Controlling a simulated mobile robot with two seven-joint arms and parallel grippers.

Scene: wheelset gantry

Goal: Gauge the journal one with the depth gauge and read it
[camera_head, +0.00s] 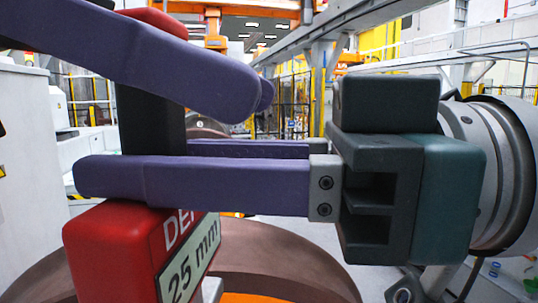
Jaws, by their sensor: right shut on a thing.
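The depth gauge has a red body (120,250) with white letters "DE…" and a pale label reading "25 mm" (195,262). A dark upright handle (150,115) rises from it to a red top. My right gripper (140,165) comes in from the right, its purple fingers shut on this handle. My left gripper (255,97) reaches in from the upper left, its fingers overlapping in front of the handle's upper part; their gap cannot be judged. A brown round part (285,268) with orange inside lies below the gauge. I cannot tell whether it is journal one. The gauge's lower end is out of view.
A second brown round part (205,128) shows partly behind the handle. A white cabinet (30,190) stands at the left. Orange and grey gantry beams and yellow fencing are in the background. The two grippers are close together around the gauge.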

